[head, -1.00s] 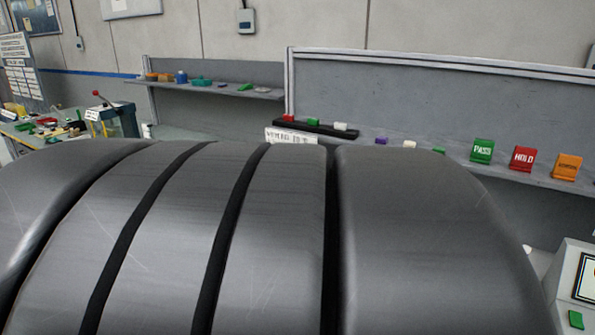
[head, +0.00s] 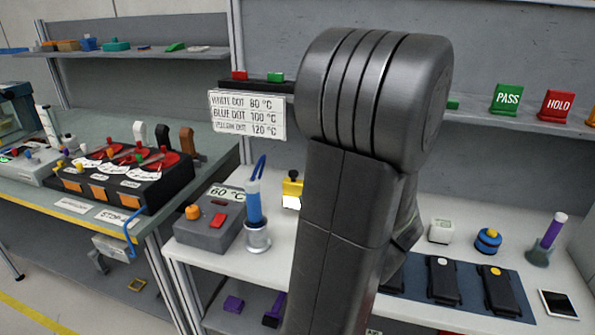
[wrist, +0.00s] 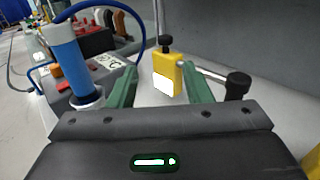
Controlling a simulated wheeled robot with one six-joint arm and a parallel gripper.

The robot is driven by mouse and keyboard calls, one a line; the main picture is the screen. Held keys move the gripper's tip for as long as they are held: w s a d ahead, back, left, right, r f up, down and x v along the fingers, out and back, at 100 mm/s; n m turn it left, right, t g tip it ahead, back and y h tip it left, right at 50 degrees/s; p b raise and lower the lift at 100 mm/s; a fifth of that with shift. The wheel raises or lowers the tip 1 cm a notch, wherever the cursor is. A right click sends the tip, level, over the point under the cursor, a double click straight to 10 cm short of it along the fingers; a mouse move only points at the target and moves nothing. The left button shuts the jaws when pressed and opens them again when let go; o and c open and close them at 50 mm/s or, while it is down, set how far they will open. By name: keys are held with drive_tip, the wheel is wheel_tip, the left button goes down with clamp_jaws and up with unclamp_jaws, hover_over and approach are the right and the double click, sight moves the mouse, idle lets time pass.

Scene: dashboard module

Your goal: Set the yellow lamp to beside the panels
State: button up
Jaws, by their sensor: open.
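The yellow lamp (head: 291,190) stands on the white bench, left of my arm in the head view. It has a black knob on top and a bright white face. In the wrist view the lamp (wrist: 171,80) stands upright just beyond the green fingertips of my gripper (wrist: 160,72). My gripper is open, with nothing visibly held between its fingers. Black panels (head: 497,292) with coloured dots lie on a dark blue mat (head: 520,309) right of my arm. My arm hides the left part of the mat and my gripper in the head view.
Left of the lamp stand a grey 60 °C box (head: 208,232) and a blue iron (head: 254,203) in a metal holder. A white cube (head: 440,231), a blue-and-orange item (head: 488,240) and a purple tool (head: 549,236) stand behind the panels. A tablet (head: 558,304) lies to their right.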

sight(295, 174)
drive_tip(key=x, duration=0.4)
drive_tip(key=p+x, duration=0.1)
drive_tip(key=x, duration=0.9)
drive_tip(key=shift+w+d+r+p, duration=0.15)
drive_tip(key=shift+d+p, duration=0.2)
drive_tip(key=shift+d, duration=0.1)
clamp_jaws()
